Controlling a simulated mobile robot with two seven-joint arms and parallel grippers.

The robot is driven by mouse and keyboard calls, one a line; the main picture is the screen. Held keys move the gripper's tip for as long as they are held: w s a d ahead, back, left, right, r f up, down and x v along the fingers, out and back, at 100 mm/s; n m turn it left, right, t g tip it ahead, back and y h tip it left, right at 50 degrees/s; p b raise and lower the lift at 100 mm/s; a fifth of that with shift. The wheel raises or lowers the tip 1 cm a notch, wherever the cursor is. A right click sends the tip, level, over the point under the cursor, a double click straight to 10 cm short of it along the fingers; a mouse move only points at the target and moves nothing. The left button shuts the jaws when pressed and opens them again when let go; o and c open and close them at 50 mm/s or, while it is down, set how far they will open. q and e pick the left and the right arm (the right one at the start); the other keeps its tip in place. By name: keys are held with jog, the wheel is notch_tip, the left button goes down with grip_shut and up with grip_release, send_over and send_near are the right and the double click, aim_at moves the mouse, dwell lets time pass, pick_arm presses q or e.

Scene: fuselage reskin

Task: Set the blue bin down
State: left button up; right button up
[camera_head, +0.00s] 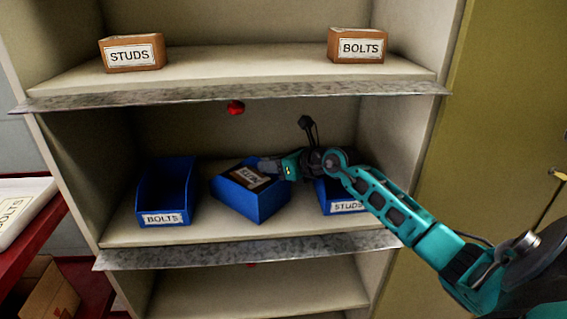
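The blue bin (257,203) is in the middle of the shelf's middle level, turned and tilted compared with the bins beside it. Its label faces partly upward and is hard to read. My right gripper (268,167) reaches in from the right and is at the bin's upper right edge, apparently shut on it. The fingertips are small and partly merge with the bin. I cannot tell whether the bin's underside touches the shelf board (222,232). My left gripper is not in view.
A blue BOLTS bin (165,195) stands left; a blue STUDS bin (343,205) stands right, partly behind my arm. Cardboard STUDS (131,54) and BOLTS (357,47) boxes sit on the upper shelf. A metal lip (180,256) edges the middle shelf. A red knob (235,107) hangs above.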

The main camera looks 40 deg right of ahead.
pick_arm(q)
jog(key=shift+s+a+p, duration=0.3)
jog(key=shift+p, duration=0.3)
pick_arm(e)
jog(key=v, duration=1.1)
jog(key=shift+s+r, duration=0.2)
jog(key=shift+s, duration=0.15)
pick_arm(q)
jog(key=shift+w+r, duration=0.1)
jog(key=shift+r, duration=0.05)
pick_arm(e)
jog(key=shift+d, duration=0.1)
